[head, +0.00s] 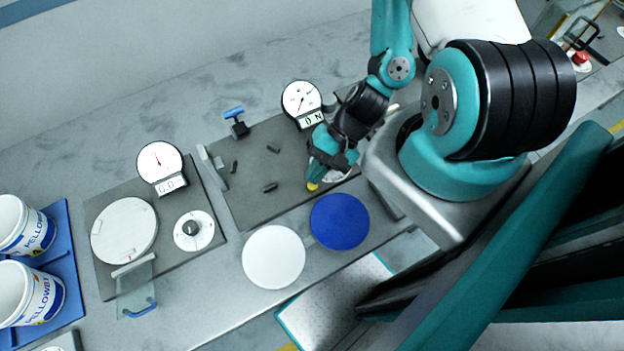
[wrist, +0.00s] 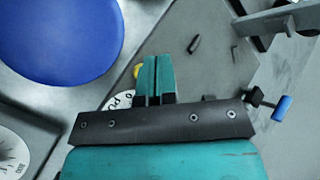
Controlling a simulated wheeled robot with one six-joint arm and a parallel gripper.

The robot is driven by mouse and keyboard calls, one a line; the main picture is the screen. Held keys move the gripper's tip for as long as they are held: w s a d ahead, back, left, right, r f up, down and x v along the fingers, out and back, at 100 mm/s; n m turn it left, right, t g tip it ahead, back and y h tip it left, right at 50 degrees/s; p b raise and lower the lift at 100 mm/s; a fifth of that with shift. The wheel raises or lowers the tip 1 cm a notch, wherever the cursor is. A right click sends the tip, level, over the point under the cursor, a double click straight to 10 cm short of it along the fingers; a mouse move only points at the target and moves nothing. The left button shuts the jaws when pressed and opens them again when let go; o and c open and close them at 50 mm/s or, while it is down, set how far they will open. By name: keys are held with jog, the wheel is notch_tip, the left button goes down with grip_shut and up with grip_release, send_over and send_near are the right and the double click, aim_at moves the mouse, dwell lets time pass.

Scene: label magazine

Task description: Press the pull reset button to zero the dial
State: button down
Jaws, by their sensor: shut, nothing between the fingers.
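A yellow button (head: 312,186) sits at the front right of the dark grey plate (head: 245,200). In the wrist view the button (wrist: 137,71) peeks out beside my fingers, on a pale label (wrist: 120,100) with partly hidden lettering. My gripper (head: 314,179) is shut and empty, its fingertips (wrist: 159,60) right at the button. I cannot tell whether they touch it. A round white dial (head: 301,98) with a red needle stands at the plate's back edge, above a small sign that appears to read "0 N". The needle slants; its exact reading is too small to tell.
A second dial (head: 160,160) stands over a left plate with a white disc (head: 124,231) and a knob (head: 191,230). A white disc (head: 273,257) and a blue disc (head: 340,221) lie in front. A blue-handled clamp (head: 236,120) and several small dark pieces are on the plate.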

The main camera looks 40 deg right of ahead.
jog(key=shift+r+p, duration=0.8)
jog(key=shift+r, duration=0.6)
jog(key=shift+f, duration=0.1)
jog(key=shift+w+d, duration=0.1)
jog(key=shift+w, duration=0.1)
jog(key=w+a+r+n+g+h+b, duration=0.1)
jog(key=w+a+r+n+h+b, duration=0.15)
jog(key=w+r+n+b, duration=0.55)
jog(key=s+a+r+n+h+b, duration=0.1)
jog(key=s+a+r+n+b, duration=0.1)
jog(key=s+r+n+b, duration=0.2)
jog(key=s+a+r+n+t+h+b, duration=0.1)
jog(key=s+a+r+n+b, duration=0.2)
jog(key=r, duration=0.4)
jog(key=shift+s+a+n+b, duration=0.4)
jog(key=shift+s+n, duration=0.1)
jog(key=shift+s, duration=0.75)
jog(key=shift+h, duration=0.25)
